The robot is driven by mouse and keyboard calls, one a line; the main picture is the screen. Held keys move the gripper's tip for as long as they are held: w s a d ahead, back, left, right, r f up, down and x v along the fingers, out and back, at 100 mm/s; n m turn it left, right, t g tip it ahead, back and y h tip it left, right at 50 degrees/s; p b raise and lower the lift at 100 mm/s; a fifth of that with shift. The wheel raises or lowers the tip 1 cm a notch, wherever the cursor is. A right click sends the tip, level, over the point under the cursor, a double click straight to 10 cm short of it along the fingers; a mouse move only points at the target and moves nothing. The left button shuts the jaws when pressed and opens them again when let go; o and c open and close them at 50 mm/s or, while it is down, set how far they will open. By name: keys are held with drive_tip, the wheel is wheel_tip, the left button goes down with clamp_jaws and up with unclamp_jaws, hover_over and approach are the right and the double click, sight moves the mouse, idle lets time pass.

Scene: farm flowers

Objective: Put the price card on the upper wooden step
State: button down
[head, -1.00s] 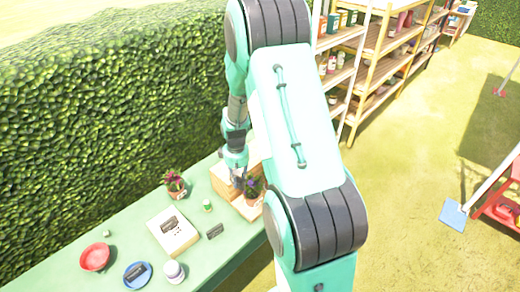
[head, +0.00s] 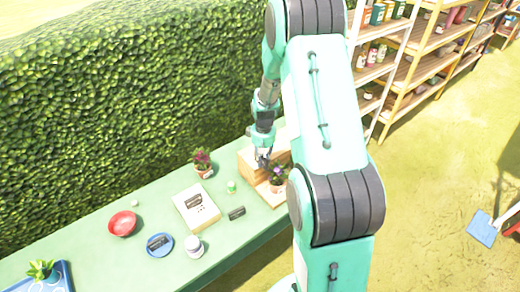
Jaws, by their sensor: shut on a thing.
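The two-level wooden step stands at the right end of the green table, with its upper wooden step (head: 248,158) at the back and its lower step (head: 270,198) in front. My gripper (head: 263,163) points down at the upper step, close to its front edge. It is shut on a small dark thing, taken as the price card, which is mostly hidden by the fingers. Whether it touches the wood cannot be told. A potted purple flower (head: 277,182) stands on the lower step, just right of the gripper.
Other dark cards lie on the table (head: 236,213), on a pale box (head: 186,215) and on a blue plate (head: 159,252). A red-flowered pot (head: 203,164), green-lidded jar (head: 231,187), white jar (head: 194,247) and red bowl (head: 122,223) stand around. A hedge (head: 120,110) runs behind.

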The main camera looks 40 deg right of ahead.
drive_tip(key=w+d, duration=0.1)
drive_tip(key=w, duration=0.2)
drive_tip(key=w+d, duration=0.2)
drive_tip(key=w, duration=0.2)
drive_tip(key=w+d+f, duration=0.1)
drive_tip(key=w+d, duration=0.1)
drive_tip(key=w, duration=0.1)
drive_tip(key=shift+w, duration=0.15)
drive_tip(key=shift+f, duration=0.1)
drive_tip(key=shift+f, duration=1.65)
drive_tip(key=shift+f, duration=0.2)
drive_tip(key=c, duration=1.6)
unclamp_jaws()
drive_tip(key=shift+r, duration=0.15)
wheel_tip(320, 180, up, 12)
drive_tip(key=shift+r, duration=0.1)
